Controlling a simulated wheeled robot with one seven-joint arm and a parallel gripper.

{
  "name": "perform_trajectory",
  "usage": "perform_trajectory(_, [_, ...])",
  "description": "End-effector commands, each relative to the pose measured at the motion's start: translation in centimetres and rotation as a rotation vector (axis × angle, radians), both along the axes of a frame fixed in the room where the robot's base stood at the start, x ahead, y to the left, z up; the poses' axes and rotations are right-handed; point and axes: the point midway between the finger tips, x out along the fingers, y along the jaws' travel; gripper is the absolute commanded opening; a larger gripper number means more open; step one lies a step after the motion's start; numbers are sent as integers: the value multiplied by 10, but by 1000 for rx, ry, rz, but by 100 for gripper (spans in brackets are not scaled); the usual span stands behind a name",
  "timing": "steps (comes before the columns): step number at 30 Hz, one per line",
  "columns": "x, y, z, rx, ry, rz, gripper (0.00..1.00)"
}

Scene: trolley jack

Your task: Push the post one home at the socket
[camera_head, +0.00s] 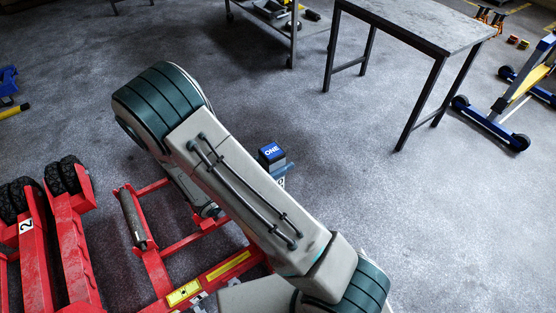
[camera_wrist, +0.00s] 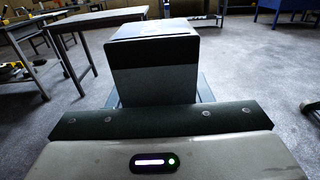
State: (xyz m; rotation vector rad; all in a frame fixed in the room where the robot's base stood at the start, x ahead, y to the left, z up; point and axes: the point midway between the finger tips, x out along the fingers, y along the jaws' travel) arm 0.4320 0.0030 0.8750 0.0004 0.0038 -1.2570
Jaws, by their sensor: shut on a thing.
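The post one (camera_head: 271,152) shows in the head view as a dark block with a blue top marked ONE, just beyond my arm. In the wrist view the post (camera_wrist: 155,65) stands large in front of my gripper (camera_wrist: 158,102), dark above and greyer lower down. My gripper is shut on it; slivers of the fingers show on both sides of it. In the head view my arm hides most of the gripper. The post's lower end is hidden in both views. I cannot make out the socket or tell whether the post touches it.
A red jack frame (camera_head: 156,258) with yellow labels lies under and left of my arm. Red stands with black wheels (camera_head: 68,175) are at the far left. A grey table (camera_head: 420,22) and a blue wheeled jack (camera_head: 500,128) stand at the right. The floor between is clear.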

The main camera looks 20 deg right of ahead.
Motion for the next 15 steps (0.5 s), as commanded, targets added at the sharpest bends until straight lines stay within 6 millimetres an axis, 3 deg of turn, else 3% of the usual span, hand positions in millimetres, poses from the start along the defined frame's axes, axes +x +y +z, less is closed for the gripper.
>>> perform_trajectory(9, [0, -1, -2, -6, -6, -2, 0])
perform_trajectory(10, [0, -1, -2, -6, -6, -2, 51])
perform_trajectory(12, [0, -1, -2, -6, -5, -2, 70])
perform_trajectory(15, [0, 0, -3, -4, -3, -1, 71])
